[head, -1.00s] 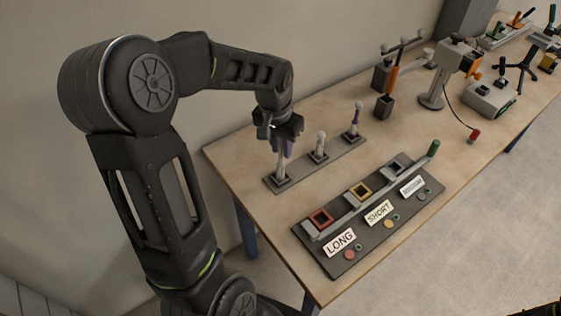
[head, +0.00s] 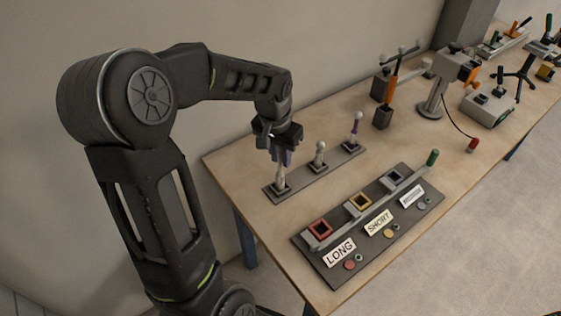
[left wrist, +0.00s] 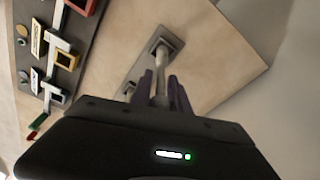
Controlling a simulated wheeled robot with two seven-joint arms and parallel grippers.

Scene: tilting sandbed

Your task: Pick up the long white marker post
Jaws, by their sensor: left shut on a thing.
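The long white marker post (head: 281,177) stands upright at the left end of a dark grey rack strip (head: 303,176), its foot at the square socket. My left gripper (head: 281,157) comes down from above and is shut on the post's upper part, hiding its top. In the left wrist view the white post (left wrist: 161,80) runs between the two purple fingers (left wrist: 161,92) towards its socket. I cannot tell whether its foot has left the socket. My right gripper is not in view.
In front lies a dark panel (head: 398,222) with red, yellow and grey-blue square sockets, labels and a green-handled bar. Other devices stand further back right.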

